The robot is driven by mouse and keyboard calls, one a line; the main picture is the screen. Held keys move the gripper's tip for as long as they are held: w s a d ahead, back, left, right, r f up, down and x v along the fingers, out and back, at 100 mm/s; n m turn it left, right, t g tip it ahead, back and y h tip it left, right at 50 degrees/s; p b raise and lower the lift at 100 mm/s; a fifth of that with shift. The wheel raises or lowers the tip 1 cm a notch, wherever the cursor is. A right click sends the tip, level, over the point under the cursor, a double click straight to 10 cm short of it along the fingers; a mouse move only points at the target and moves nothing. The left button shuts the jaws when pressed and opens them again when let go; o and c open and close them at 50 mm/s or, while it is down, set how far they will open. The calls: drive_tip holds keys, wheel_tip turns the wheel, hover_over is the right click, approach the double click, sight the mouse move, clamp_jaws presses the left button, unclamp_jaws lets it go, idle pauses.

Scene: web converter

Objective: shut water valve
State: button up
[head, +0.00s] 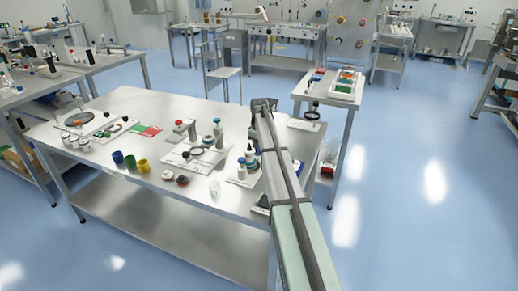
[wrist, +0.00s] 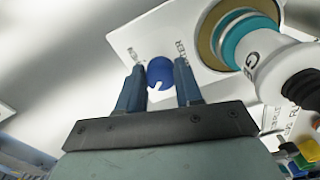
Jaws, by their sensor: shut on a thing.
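A round blue knob with a white mark, which I take for the water valve (wrist: 160,72), sits on a white plate (wrist: 135,38) with small dark lettering on both sides of it. In the wrist view my gripper (wrist: 160,78) has its two dark blue fingers on either side of the knob, shut on it. The fingers cover the knob's side edges. In the head view my arm reaches over the right end of the steel table, and I cannot make out the fingers or the knob there.
A white bottle with a teal ring and black tip (wrist: 262,50) stands close to the right of the knob. The steel table (head: 150,105) holds cups, small stands and coloured pieces. A smaller table (head: 325,103) with bins stands at the right. Blue floor (head: 420,210) is clear.

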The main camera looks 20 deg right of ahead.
idle(0.4)
drive_tip(key=o, duration=1)
drive_tip(key=shift+r, duration=0.15)
wheel_tip(320, 180, up, 14)
drive_tip(key=shift+f, duration=0.2)
